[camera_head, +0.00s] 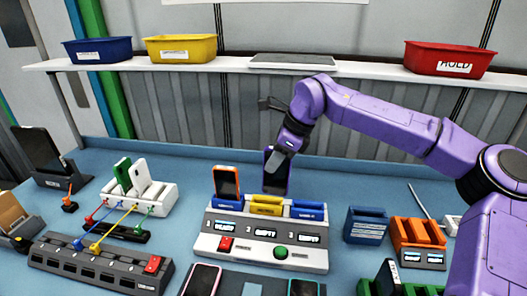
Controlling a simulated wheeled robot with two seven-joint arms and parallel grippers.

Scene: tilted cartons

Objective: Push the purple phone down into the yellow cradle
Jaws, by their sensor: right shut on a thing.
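A purple-edged phone (275,183) with a dark face is held upright by my right gripper (279,158), which is shut on its upper part. The phone's lower end is just above or behind the yellow cradle (266,209), slightly right of its middle; I cannot tell whether they touch. The yellow cradle is the middle slot of a white charging dock, and the display before it reads EMPTY. My left gripper is not in view.
An orange phone (227,182) stands in the dock's left slot; the blue cradle (308,209) on the right is empty. The dock (210,246) has red and green buttons. A white rack (160,199) stands left, blue (366,225) and orange (418,233) holders right. Phones lie in front.

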